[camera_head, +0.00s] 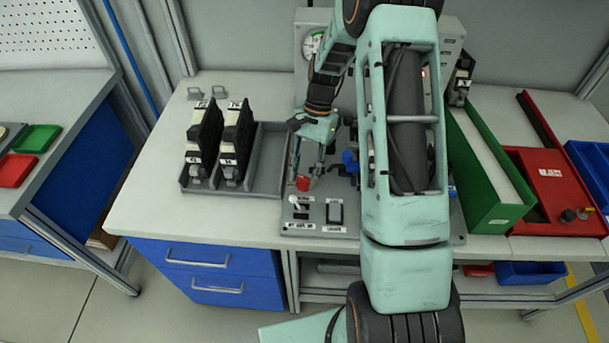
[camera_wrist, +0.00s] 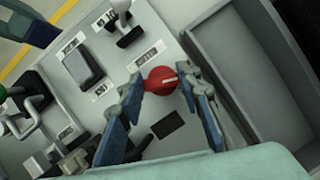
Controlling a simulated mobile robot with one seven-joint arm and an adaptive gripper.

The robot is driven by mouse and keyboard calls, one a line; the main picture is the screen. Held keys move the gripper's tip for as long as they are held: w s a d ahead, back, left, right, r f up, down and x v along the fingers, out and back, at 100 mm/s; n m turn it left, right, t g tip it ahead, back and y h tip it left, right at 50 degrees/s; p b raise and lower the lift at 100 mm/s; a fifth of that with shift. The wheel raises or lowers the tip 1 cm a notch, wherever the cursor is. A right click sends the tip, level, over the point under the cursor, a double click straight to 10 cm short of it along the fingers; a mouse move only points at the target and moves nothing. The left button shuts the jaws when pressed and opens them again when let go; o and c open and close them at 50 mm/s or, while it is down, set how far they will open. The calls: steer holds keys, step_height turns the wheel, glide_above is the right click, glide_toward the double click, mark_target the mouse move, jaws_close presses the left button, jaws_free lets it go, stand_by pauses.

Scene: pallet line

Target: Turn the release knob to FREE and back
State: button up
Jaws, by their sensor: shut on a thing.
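The release knob (camera_wrist: 160,80) is a round red knob with a white pointer line, on a grey panel (camera_wrist: 190,113). In the wrist view its pointer line lies nearly level, tilted slightly. In the head view the red knob (camera_head: 303,183) shows just below my fingertips. The small labels around the knob are too blurred to read.
A white-tipped lever (camera_head: 294,200) and a dark rocker switch (camera_head: 334,212) sit in front of the knob. A grey tray (camera_head: 265,165) with two black-and-white units stands to the left. A green bin (camera_head: 490,215) and a red box (camera_head: 550,185) stand to the right.

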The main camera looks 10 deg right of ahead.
steer(key=shift+n+g+h+b, duration=0.4)
steer(key=shift+n+h, duration=0.4)
steer(key=shift+n, duration=1.4)
steer(key=o, duration=1.2)
steer(key=shift+c, duration=0.2)
steer(key=shift+w+r, duration=0.1)
steer(key=v, duration=1.1)
steer(key=shift+r, duration=0.4)
steer(key=shift+w, duration=0.1)
